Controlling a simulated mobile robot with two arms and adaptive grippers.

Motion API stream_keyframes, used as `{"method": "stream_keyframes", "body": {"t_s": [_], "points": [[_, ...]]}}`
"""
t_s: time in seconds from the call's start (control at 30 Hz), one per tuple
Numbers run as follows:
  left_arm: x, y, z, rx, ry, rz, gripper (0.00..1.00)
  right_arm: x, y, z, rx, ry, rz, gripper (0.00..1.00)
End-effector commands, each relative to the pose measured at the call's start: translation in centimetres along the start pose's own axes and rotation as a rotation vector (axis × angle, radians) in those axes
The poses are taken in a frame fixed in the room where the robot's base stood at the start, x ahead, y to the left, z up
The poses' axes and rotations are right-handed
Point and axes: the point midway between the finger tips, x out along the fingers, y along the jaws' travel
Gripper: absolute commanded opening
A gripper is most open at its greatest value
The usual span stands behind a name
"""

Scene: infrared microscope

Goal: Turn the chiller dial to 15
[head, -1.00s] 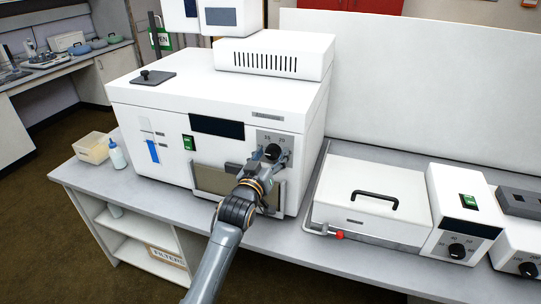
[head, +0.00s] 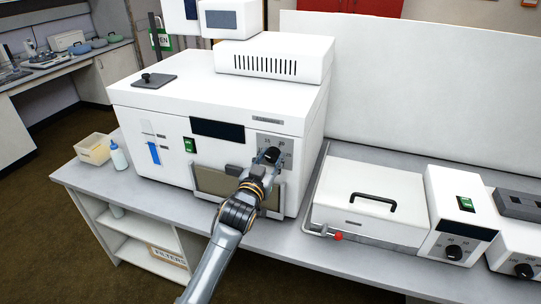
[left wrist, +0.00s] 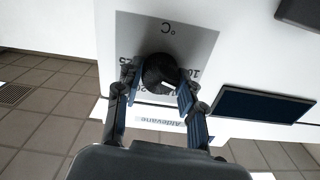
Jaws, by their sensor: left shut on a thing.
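The chiller is a big white box (head: 155,105) on the bench. Its dial is a round black knob (head: 271,154) on a grey plate (head: 288,146) at the right of its front face. My left gripper (head: 272,161) is at the dial, with its fingers shut on the knob's two sides. In the left wrist view the black dial (left wrist: 158,70) sits between the two fingers (left wrist: 156,88). The grey plate (left wrist: 190,38) there carries an upside-down °C mark and numbers, partly hidden by the fingers. I cannot read the setting. My right gripper is not in view.
A dark display (head: 217,128) and a green switch (head: 189,145) are on the chiller's front. A white lidded unit (head: 340,195) and a control box with a black knob (head: 454,252) stand to the right. A bottle (head: 119,157) and a tray (head: 90,155) stand at left.

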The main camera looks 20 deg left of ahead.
Motion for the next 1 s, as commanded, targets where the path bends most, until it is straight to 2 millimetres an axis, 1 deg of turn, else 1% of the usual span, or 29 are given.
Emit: {"method": "stream_keyframes", "body": {"t_s": [0.03,0.2,0.6,0.8,1.0], "points": [[0.0,0.0,-0.3,0.047,0.0,0.001,0.07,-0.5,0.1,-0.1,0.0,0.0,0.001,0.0],[0.0,0.0,-0.2,0.21,0.0,0.001,0.07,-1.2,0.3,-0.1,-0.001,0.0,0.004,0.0],[0.0,0.0,-0.1,0.546,0.001,0.0,0.07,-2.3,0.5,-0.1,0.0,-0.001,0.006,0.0],[0.0,0.1,-0.1,0.654,0.002,0.0,0.07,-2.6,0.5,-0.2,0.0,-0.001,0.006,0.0],[0.0,0.1,-0.1,0.715,0.002,0.0,0.07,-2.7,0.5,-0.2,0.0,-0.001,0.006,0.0]]}}
